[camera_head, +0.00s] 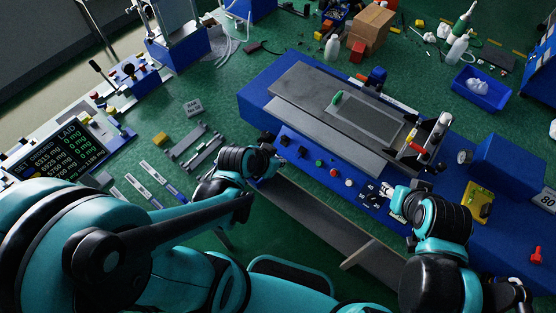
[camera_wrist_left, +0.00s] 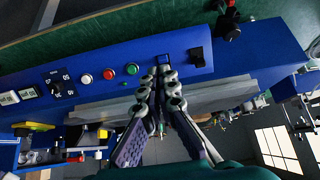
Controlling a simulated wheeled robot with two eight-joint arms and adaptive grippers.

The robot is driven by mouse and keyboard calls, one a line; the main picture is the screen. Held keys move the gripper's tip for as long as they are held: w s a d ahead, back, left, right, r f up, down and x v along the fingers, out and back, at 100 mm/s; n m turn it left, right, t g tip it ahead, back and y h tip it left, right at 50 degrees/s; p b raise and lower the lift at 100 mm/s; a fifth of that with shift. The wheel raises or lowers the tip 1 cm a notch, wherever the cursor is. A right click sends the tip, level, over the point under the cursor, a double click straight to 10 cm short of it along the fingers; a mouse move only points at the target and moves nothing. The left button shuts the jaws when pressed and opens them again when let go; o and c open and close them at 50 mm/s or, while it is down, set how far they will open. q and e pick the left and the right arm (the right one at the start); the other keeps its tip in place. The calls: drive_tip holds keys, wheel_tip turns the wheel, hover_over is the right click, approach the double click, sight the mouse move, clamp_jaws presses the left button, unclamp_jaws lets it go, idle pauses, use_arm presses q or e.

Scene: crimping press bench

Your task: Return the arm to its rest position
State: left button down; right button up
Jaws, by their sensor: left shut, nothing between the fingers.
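My left gripper (camera_head: 279,157) is at the left end of the front control panel of the blue press (camera_head: 262,108) in the head view. Its fingers are together and empty; they also show in the left wrist view (camera_wrist_left: 162,78), over the panel next to the green button (camera_wrist_left: 132,69). I cannot tell whether they touch the panel. My right gripper (camera_head: 390,193) is at the right part of the same panel, by the dials, partly hidden by its own wrist. Its finger opening is too small to make out.
The panel carries a red button (camera_head: 334,172) and several switches between my grippers. A cardboard box (camera_head: 370,27) and a blue tray (camera_head: 480,91) stand behind the press.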

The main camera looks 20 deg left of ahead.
use_arm(q)
drive_tip(key=shift+w, duration=0.15)
drive_tip(key=s+a+r+n+y+b, duration=0.1)
drive_tip(key=s+a+n+b, duration=0.3)
drive_tip(key=b, duration=0.5)
drive_tip(key=shift+s+r+y, duration=0.2)
drive_tip(key=shift+s+y, duration=0.5)
